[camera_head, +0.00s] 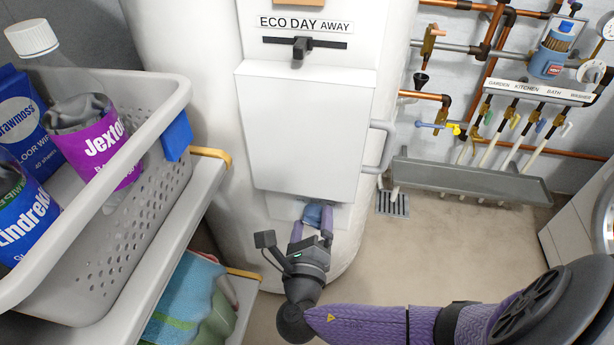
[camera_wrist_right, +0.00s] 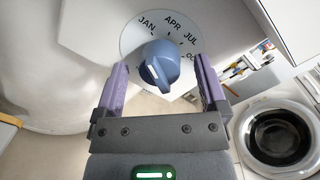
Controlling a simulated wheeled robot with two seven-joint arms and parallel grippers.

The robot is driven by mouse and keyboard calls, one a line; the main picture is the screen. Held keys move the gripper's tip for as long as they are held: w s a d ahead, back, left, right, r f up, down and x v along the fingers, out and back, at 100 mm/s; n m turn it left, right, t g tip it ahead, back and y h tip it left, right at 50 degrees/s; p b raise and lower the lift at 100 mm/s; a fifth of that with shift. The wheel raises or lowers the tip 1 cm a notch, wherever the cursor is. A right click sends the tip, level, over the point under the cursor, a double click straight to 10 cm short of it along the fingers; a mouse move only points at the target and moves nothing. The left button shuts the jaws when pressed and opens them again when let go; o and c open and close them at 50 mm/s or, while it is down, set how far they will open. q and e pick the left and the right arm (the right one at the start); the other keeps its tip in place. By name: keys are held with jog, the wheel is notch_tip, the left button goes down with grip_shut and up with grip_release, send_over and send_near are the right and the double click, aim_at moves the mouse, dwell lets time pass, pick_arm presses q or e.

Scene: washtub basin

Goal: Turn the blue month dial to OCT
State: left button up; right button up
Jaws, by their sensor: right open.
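The blue month dial (camera_wrist_right: 160,66) sits on a round white face (camera_wrist_right: 130,38) in the right wrist view. The face reads JAN, APR, JUL and a partly hidden OC at the right. A short white mark shows on the dial's front, at its lower left. My right gripper (camera_wrist_right: 159,62) is open, one purple finger on each side of the dial, with visible gaps. In the head view the dial (camera_head: 314,212) shows small and blue between the right gripper's (camera_head: 312,220) fingertips, below the white boiler panel. My left gripper is not in view.
A white panel box (camera_head: 307,130) overhangs just above the dial. A grey basket (camera_head: 160,185) of bottles stands on a shelf at the left. Copper pipes and a grey trough (camera_head: 470,180) line the right wall. The floor (camera_head: 440,250) between is clear.

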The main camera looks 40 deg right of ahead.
jog(key=shift+w+d+f, duration=0.1)
jog(key=shift+w+d, duration=0.2)
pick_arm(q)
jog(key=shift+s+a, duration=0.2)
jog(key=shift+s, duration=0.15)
pick_arm(e)
jog(key=c, duration=1.2)
grip_shut()
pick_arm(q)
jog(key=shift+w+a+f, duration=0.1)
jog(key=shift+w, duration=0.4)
